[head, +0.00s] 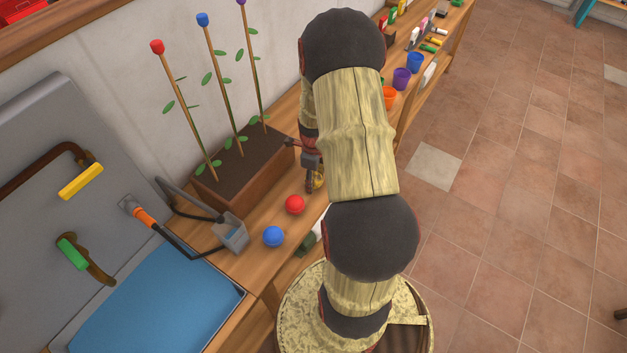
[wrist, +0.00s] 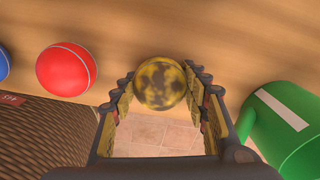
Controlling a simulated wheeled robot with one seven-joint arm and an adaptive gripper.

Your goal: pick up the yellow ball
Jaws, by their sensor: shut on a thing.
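The yellow ball (wrist: 160,82), mottled with dark patches, sits between the fingertips of my gripper (wrist: 160,90) in the wrist view. My gripper is shut on it, with a finger on each side. In the head view, a small part of the ball (head: 318,180) shows beside my arm, over the wooden bench, and my arm hides most of the gripper. I cannot tell whether the ball touches the bench top.
A red ball (head: 295,204) and a blue ball (head: 273,236) lie close by on the bench. A brown planter (head: 243,165) with three stakes stands behind. A green cup (wrist: 285,130) is right of my gripper in the wrist view. Tiled floor lies open at right.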

